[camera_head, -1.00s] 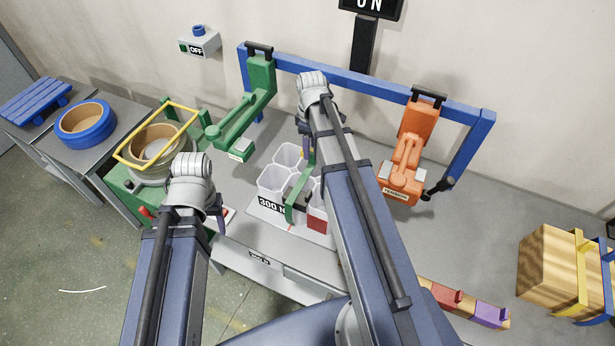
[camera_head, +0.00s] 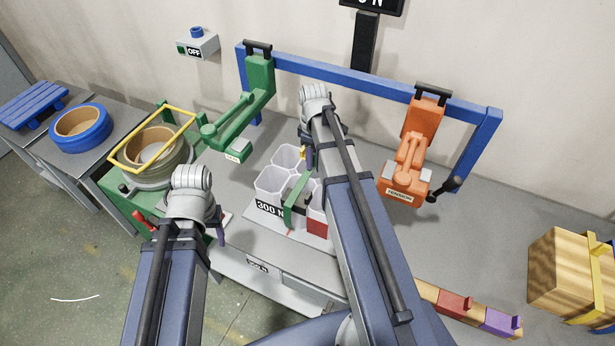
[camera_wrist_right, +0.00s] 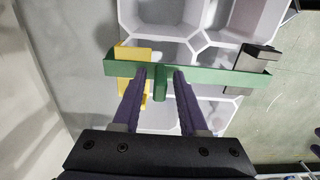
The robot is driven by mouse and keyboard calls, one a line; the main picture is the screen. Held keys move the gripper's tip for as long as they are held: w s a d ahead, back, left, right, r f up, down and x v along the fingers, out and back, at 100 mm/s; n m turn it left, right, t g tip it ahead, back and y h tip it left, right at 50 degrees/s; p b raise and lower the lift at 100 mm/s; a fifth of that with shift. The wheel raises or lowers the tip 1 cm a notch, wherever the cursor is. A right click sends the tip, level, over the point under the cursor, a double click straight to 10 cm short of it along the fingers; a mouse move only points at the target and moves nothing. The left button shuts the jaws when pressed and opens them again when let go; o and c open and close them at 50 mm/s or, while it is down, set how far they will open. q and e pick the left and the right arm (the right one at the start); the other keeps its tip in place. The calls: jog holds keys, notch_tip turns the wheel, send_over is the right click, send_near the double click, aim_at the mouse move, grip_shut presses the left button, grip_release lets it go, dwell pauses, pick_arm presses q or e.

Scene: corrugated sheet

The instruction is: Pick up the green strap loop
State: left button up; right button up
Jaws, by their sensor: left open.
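The green strap loop (camera_head: 294,202) lies across the white honeycomb tray (camera_head: 268,184), partly hidden by my right arm in the head view. In the right wrist view the loop (camera_wrist_right: 210,76) is a long green band. It runs past a yellow piece (camera_wrist_right: 133,54) at its left and a black-and-grey clip (camera_wrist_right: 254,66) at its right. A short green stem stands at its middle. My right gripper (camera_wrist_right: 160,73) is open, with its purple fingers on either side of the stem and gaps showing. My left gripper (camera_head: 220,237) is empty, near the bench's front edge; its fingers are partly hidden.
A green clamp arm (camera_head: 238,125) and an orange tension unit (camera_head: 408,160) hang from the blue frame (camera_head: 330,80). A green stand with a yellow-framed reel (camera_head: 150,160) is at the left. Wooden blocks (camera_head: 570,275) stand at the right.

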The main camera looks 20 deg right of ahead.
grip_shut()
dwell(1.1)
